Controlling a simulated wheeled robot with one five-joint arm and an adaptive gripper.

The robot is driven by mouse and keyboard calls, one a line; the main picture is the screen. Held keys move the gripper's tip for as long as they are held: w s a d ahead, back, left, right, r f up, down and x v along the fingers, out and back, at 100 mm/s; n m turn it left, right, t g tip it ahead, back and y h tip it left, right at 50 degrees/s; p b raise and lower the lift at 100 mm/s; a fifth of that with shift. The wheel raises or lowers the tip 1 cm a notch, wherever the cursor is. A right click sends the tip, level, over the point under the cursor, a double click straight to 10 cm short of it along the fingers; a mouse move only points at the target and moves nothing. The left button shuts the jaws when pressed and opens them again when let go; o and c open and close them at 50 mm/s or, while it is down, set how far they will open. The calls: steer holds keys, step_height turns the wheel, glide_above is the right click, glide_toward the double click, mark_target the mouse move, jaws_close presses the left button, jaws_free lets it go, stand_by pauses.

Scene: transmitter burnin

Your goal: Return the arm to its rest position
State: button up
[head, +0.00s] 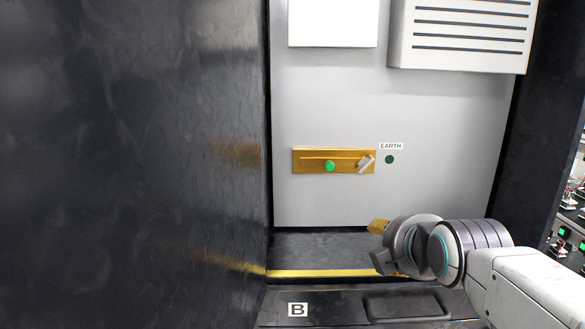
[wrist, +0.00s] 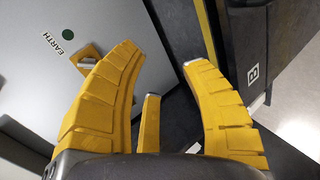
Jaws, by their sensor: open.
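In the head view my gripper (head: 377,243) is at the lower right, at the end of my white and grey arm. It is below and to the right of a brass plate (head: 312,154) on the pale grey panel. The plate carries a green round knob (head: 330,166) and a small tilted grey lever (head: 366,164). My gripper looks apart from the plate. A piece of the brass plate (wrist: 90,52) shows behind the left finger in the wrist view.
A dark cabinet wall or door (head: 130,160) fills the left side. A yellow-striped sill (head: 320,273) and a ledge marked B (head: 298,310) run below the panel. A louvred white box (head: 462,38) is at upper right. Racks with green lights (head: 564,232) stand at far right.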

steer(key=s+f+m+g+p, duration=0.2)
steer(key=s+m+g+p, duration=0.2)
steer(key=s, duration=0.7)
steer(key=s+f+m+g+p, duration=0.2)
steer(key=s+m+g+p, duration=0.2)
steer(key=s+m+p, duration=0.4)
steer(key=shift+s+m, duration=1.9)
steer(key=shift+m, duration=0.2)
steer(key=shift+r+p, duration=0.1)
steer(key=shift+p, duration=0.25)
